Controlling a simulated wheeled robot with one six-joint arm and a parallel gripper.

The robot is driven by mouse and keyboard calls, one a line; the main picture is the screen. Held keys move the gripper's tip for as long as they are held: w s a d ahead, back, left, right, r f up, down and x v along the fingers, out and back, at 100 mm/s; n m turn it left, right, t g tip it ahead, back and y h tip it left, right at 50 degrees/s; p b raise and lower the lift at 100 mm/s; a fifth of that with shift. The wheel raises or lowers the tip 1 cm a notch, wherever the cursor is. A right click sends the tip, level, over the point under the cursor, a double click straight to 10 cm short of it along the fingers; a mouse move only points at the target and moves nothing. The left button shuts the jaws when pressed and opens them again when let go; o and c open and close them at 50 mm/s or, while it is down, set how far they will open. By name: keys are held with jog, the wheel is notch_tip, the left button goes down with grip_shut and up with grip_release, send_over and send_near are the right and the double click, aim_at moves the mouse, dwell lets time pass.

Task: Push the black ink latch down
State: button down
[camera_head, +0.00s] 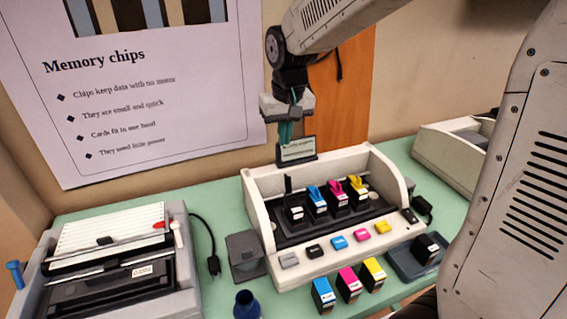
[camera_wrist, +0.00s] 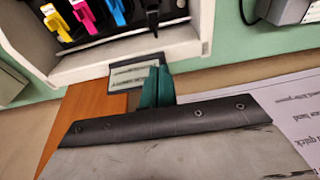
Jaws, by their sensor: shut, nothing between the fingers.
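The black ink latch (camera_head: 288,184) stands up at the left end of the cartridge row in the cream printer (camera_head: 378,233). It also shows at the top of the wrist view (camera_wrist: 152,14), to the right of the cyan latch (camera_wrist: 117,11). The black cartridge (camera_head: 296,214) sits below it. My gripper (camera_head: 285,141) has teal fingers and is shut and empty. It is behind and above the row, close to a small label plate (camera_head: 297,150) at the printer's back edge. In the wrist view the fingertips (camera_wrist: 156,72) overlap that plate; I cannot tell whether they touch. The fingers are apart from the black latch.
Cyan, magenta (camera_head: 336,188) and yellow (camera_head: 357,184) latches stand right of the black one. Coloured buttons line the printer's front. Loose cartridges (camera_head: 349,285) and a blue tray (camera_head: 405,262) lie in front. A grey machine (camera_head: 120,290) stands left, with a poster (camera_head: 200,125) behind.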

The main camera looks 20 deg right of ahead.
aim_at(283, 165)
jog(key=f, duration=0.3)
jog(key=w+f, duration=0.1)
jog(key=f, duration=0.6)
jog(key=shift+w, duration=0.25)
